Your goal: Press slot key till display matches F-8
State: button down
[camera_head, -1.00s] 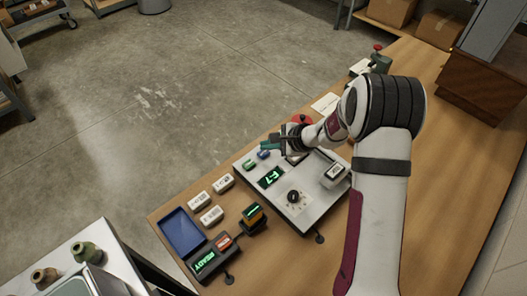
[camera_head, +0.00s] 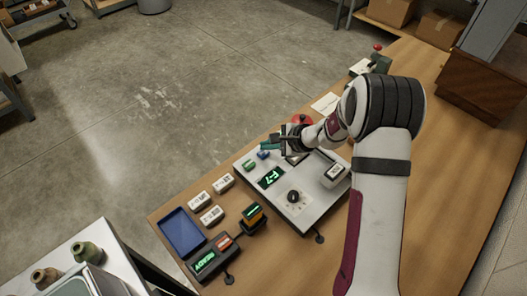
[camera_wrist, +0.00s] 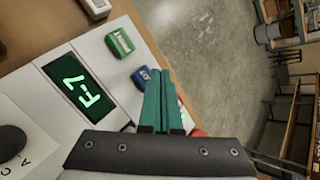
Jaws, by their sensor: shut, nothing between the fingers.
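The display also shows in the wrist view (camera_wrist: 78,84). A green key (camera_wrist: 119,43) and a blue key (camera_wrist: 141,77) sit beside the display; their labels are too small to read surely. My gripper (camera_head: 265,146) is shut and empty, with its teal fingers over the console's far edge, close to the blue key. In the wrist view the fingers (camera_wrist: 160,78) lie just right of the blue key; I cannot tell whether they touch anything.
A dial (camera_head: 293,196) and a white labelled block (camera_head: 335,172) are on the console. A red button (camera_head: 302,119) is beyond my gripper.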

aim_at(268, 154)
jog(key=shift+f, duration=0.35)
jog(key=shift+f, duration=0.45)
dwell(0.5)
jog(key=shift+r, duration=0.9)
jog(key=shift+r, duration=0.1)
jog(key=shift+r, duration=2.4)
